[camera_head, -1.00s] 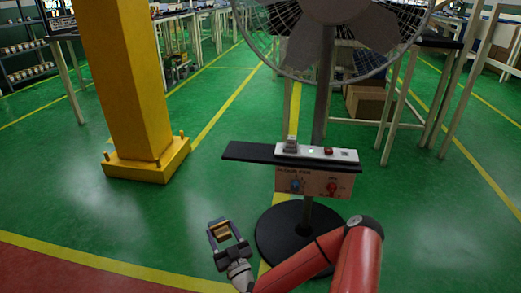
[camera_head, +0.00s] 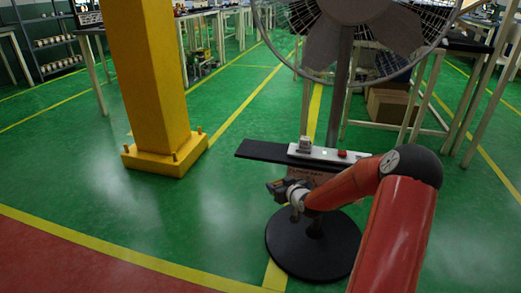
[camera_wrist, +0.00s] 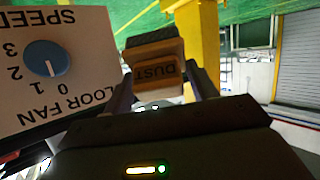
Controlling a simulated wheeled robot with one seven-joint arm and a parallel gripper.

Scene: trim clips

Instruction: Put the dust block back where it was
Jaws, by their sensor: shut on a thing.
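The dust block (camera_wrist: 155,72), brown with a dark top and an orange label reading DUST, is between the two fingers of my gripper (camera_wrist: 163,88) in the wrist view. My gripper is shut on it. In the head view my gripper (camera_head: 277,186) is just in front of and below the left part of the black shelf (camera_head: 262,151). The block is small and hard to make out there. The floor fan's control panel (camera_wrist: 85,45), with a blue speed dial (camera_wrist: 45,58), is beside the block in the wrist view. My arm hides most of this panel in the head view.
A white strip (camera_head: 326,154) on the shelf carries a grey block (camera_head: 305,143) and a red part (camera_head: 342,154). The fan's round black base (camera_head: 310,255) stands below. A yellow pillar (camera_head: 150,80) is at left. Green floor between is clear.

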